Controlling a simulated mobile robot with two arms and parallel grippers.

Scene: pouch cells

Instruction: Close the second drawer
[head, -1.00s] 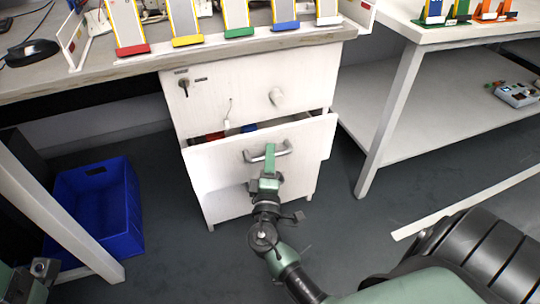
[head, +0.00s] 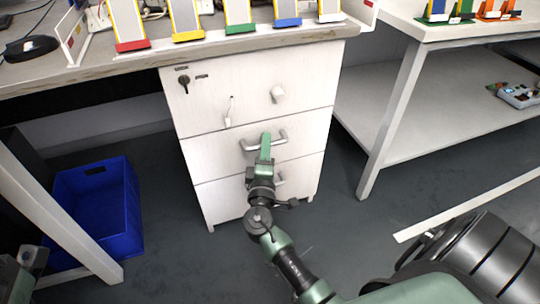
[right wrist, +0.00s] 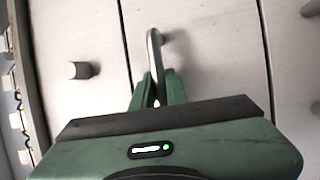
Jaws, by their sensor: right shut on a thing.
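The second drawer (head: 305,141) is the middle front of the white cabinet under the bench. Its front lies flush with the fronts above and below it in the head view. My right gripper (head: 265,143) is at its bar handle (head: 278,138). In the right wrist view the green fingers (right wrist: 158,90) are shut on the handle (right wrist: 153,48). Only part of my left gripper (head: 30,260) shows at the lower left edge, and its fingers cannot be made out.
A blue bin (head: 130,210) stands on the floor at left. The bench top (head: 230,42) holds several coloured stands. A white table (head: 385,110) stands at right.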

